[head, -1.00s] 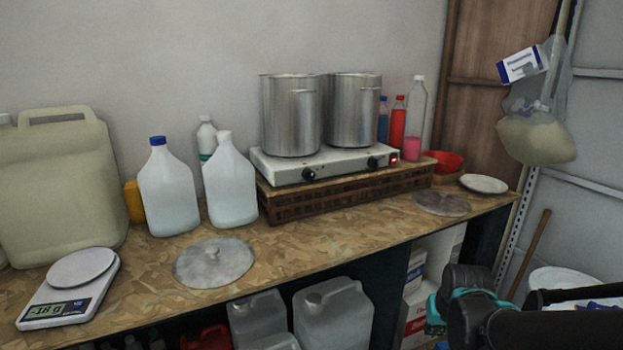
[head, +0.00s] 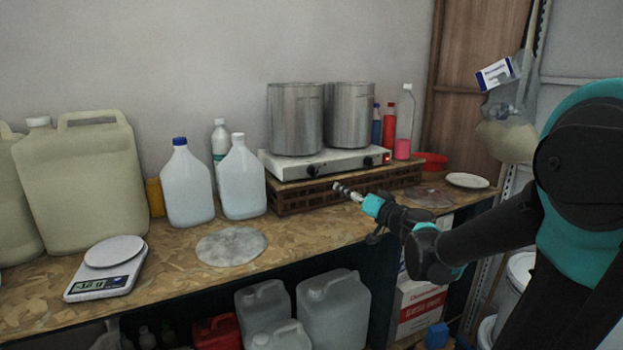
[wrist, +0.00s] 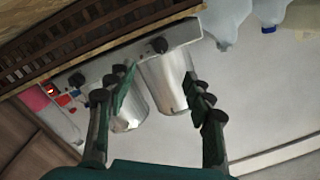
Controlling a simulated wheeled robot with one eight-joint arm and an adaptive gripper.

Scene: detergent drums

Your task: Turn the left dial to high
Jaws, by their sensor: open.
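The two-burner hot plate (head: 335,158) stands on a brown slatted crate, with a black dial near each end of its front. The left dial (head: 312,171) is below the left pot; the right dial (head: 368,162) sits by a lit red lamp. In the rotated wrist view the left dial (wrist: 160,45) lies just beyond the space between the fingertips, and the right dial (wrist: 77,80) is to the left. My gripper (head: 342,189) is open and empty, in front of the crate, lower and to the right of the left dial. It also shows in the wrist view (wrist: 156,82).
Two steel pots (head: 295,118) (head: 349,115) stand on the plate. The crate (head: 290,197) is beneath it. White jugs (head: 241,180) stand left, bottles (head: 389,127) right. A round lid (head: 230,246) and a scale (head: 106,265) lie on the worktop.

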